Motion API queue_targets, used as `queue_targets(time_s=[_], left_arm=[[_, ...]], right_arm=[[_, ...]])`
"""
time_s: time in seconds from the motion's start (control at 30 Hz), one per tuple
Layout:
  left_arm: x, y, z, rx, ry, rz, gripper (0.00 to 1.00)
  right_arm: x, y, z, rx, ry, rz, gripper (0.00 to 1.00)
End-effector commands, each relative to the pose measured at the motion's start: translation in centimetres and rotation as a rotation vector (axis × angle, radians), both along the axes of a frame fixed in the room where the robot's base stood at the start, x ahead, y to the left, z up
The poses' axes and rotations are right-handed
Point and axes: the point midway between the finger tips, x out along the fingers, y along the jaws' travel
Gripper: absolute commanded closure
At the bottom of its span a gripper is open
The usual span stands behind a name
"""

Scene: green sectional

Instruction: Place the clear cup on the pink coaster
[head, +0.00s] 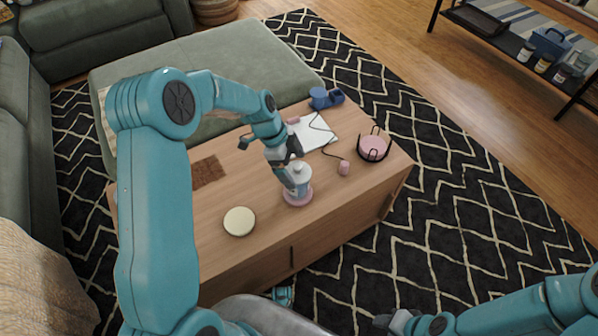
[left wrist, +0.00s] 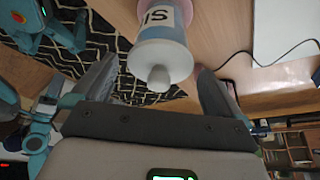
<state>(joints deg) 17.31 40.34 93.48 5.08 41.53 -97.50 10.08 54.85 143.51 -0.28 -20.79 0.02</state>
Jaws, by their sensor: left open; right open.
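The clear cup (head: 301,184) is translucent and bluish, with a lettered white label and a pale knob on top. It stands upright on the round pink coaster (head: 291,202) near the table's front edge. In the left wrist view the cup (left wrist: 165,52) shows from above, with a pink edge of the coaster (left wrist: 184,5) beyond it. My left gripper (head: 289,172) is open just over the cup, its fingers to either side of the knob with gaps visible. My right gripper (head: 393,321) is open and empty, off the table at the bottom of the head view.
A cream disc (head: 239,221) lies left of the cup on the wooden table (head: 255,255).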

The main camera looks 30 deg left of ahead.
Motion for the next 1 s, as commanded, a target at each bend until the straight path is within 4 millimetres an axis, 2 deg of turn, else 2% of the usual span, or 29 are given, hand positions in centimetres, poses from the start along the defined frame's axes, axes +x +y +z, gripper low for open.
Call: queue_targets(time_s=[0.03, 0.1, 0.3, 0.47, 1.0], left_arm=[[-0.1, 0.5, 1.5, 0.001, -0.003, 0.001, 0.0], [-0.2, 1.1, 2.9, 0.001, -0.003, 0.001, 0.0], [-0.5, 2.3, 5.7, 0.0, -0.001, 0.001, 0.0], [-0.7, 2.6, 6.3, 0.0, 0.001, 0.001, 0.0], [-0.7, 2.6, 6.3, 0.0, 0.001, 0.0, 0.0]], right_arm=[[0.0, 0.0, 0.6, 0.0, 0.0, 0.0, 0.57], [0.0, 0.0, 0.9, 0.0, 0.0, 0.0, 0.57], [0.0, 0.0, 1.4, 0.0, 0.0, 0.0, 0.57], [0.0, 0.0, 1.5, 0.0, 0.0, 0.0, 0.57], [0.0, 0.0, 1.4, 0.0, 0.0, 0.0, 0.57]])
